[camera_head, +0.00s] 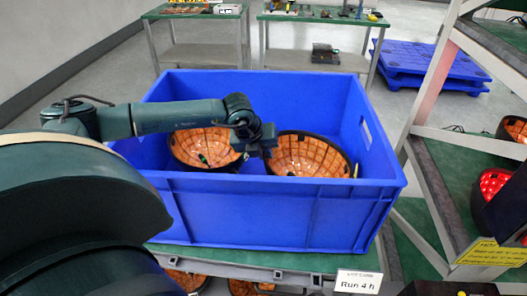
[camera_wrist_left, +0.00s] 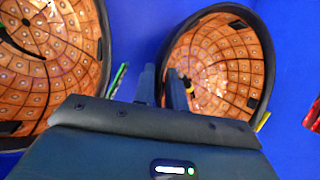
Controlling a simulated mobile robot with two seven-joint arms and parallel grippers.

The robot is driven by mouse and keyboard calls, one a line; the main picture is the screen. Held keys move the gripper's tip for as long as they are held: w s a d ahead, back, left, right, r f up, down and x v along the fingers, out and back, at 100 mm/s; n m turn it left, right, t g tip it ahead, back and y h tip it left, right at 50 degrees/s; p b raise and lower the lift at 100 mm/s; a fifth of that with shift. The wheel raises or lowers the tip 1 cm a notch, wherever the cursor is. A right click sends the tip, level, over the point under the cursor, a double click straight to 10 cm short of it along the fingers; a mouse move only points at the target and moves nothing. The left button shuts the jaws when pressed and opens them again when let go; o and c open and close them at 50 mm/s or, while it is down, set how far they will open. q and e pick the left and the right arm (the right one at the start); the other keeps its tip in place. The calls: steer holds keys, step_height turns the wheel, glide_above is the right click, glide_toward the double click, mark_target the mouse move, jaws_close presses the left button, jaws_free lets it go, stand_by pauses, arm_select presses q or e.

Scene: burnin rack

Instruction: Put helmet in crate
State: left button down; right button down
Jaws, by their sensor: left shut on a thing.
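Two helmets with orange tiled linings and dark rims lie in the blue crate (camera_head: 270,212), hollow sides up. The right helmet (camera_head: 312,158) shows in the left wrist view (camera_wrist_left: 225,65). The left helmet (camera_head: 200,150) is partly hidden behind my arm and shows at the left of the left wrist view (camera_wrist_left: 55,60). My left gripper (camera_head: 266,150) reaches inside the crate between them. Its fingers (camera_wrist_left: 165,88) are shut on the near-left rim of the right helmet. The helmet's underside is hidden by the crate wall. My right gripper is not in view.
The crate stands on a green-topped bench (camera_head: 225,256) with a "Run 4 h" label (camera_head: 358,281). A rack (camera_head: 430,185) with more helmets on its shelves stands close at the right. Worktables (camera_head: 315,58) and blue pallets (camera_head: 425,62) are behind.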

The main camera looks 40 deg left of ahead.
arm_select(q)
steer(key=shift+f, duration=0.1)
steer(key=c, duration=1.8)
jaws_free()
steer(key=o, duration=0.4)
steer(key=shift+c, duration=0.2)
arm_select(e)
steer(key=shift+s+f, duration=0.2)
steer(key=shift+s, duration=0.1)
arm_select(q)
steer(key=shift+r, duration=0.25)
steer(key=shift+s+r, duration=0.2)
steer(key=shift+r, duration=0.1)
steer(key=b+v, duration=0.1)
steer(key=v, duration=1)
steer(key=shift+b, duration=0.3)
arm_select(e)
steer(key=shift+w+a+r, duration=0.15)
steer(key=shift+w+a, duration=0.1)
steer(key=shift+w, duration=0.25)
